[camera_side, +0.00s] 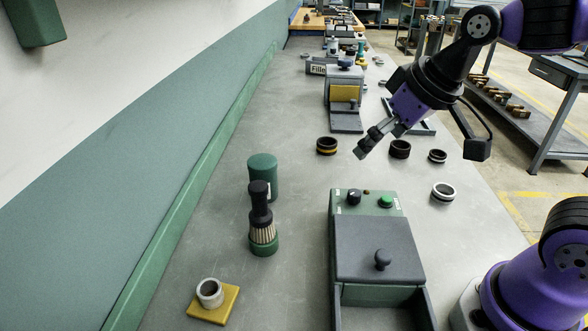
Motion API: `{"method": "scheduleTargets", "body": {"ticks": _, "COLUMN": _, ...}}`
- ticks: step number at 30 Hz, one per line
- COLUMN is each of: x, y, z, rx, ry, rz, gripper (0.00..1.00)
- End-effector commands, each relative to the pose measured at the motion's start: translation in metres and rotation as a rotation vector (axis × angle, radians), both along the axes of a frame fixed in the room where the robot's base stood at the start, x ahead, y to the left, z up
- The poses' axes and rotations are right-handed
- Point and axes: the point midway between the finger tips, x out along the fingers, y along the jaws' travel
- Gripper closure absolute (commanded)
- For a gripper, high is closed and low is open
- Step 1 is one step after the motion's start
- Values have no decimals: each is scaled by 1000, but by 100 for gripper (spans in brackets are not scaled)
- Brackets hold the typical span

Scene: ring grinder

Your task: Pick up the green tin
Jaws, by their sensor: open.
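The green tin (263,172) stands upright on the grey bench, left of the middle of the view. A dark-handled brush (261,215) with pale bristles and a green base stands in front of it and hides part of its lower side. My gripper (366,148) is open and empty above the bench, to the right of the tin and well apart from it. It points down and to the left.
A green-grey grinder box (375,245) with a knob and a green button stands front right. Dark rings (327,146) and a white ring (443,192) lie near my gripper. A pale ring (209,292) sits on a yellow pad (228,303). Bench between tin and gripper is mostly clear.

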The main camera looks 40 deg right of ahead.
Motion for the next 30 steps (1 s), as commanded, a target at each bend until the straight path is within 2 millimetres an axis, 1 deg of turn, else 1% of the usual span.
{"method": "scheduleTargets", "body": {"ticks": 1, "x": 22, "y": 5, "z": -1, "rx": 1, "ry": 8, "rz": 3, "gripper": 0}}
{"method": "scheduleTargets", "body": {"ticks": 4, "x": 69, "y": 15, "z": -6, "rx": 1, "ry": 2, "rz": 2, "gripper": 0}}
{"method": "scheduleTargets", "body": {"ticks": 5, "x": 83, "y": 19, "z": -10, "rx": 1, "ry": 2, "rz": 3, "gripper": 0}}
{"method": "scheduleTargets", "body": {"ticks": 6, "x": 100, "y": 24, "z": -15, "rx": 0, "ry": -2, "rz": 1, "gripper": 0}}
{"method": "scheduleTargets", "body": {"ticks": 9, "x": 138, "y": 37, "z": -33, "rx": -1, "ry": -8, "rz": 3, "gripper": 0}}
{"method": "scheduleTargets", "body": {"ticks": 12, "x": 164, "y": 48, "z": -51, "rx": -3, "ry": -14, "rz": 2, "gripper": 0}}
{"method": "scheduleTargets", "body": {"ticks": 15, "x": 180, "y": 55, "z": -63, "rx": -5, "ry": -19, "rz": 2, "gripper": 0}}
{"method": "scheduleTargets", "body": {"ticks": 17, "x": 185, "y": 57, "z": -69, "rx": -5, "ry": -22, "rz": 2, "gripper": 0}}
{"method": "scheduleTargets", "body": {"ticks": 21, "x": 196, "y": 58, "z": -87, "rx": -5, "ry": -20, "rz": 2, "gripper": 0}}
{"method": "scheduleTargets", "body": {"ticks": 25, "x": 206, "y": 58, "z": -106, "rx": -6, "ry": -20, "rz": 1, "gripper": 0}}
{"method": "scheduleTargets", "body": {"ticks": 30, "x": 213, "y": 59, "z": -119, "rx": -5, "ry": -21, "rz": 2, "gripper": 0}}
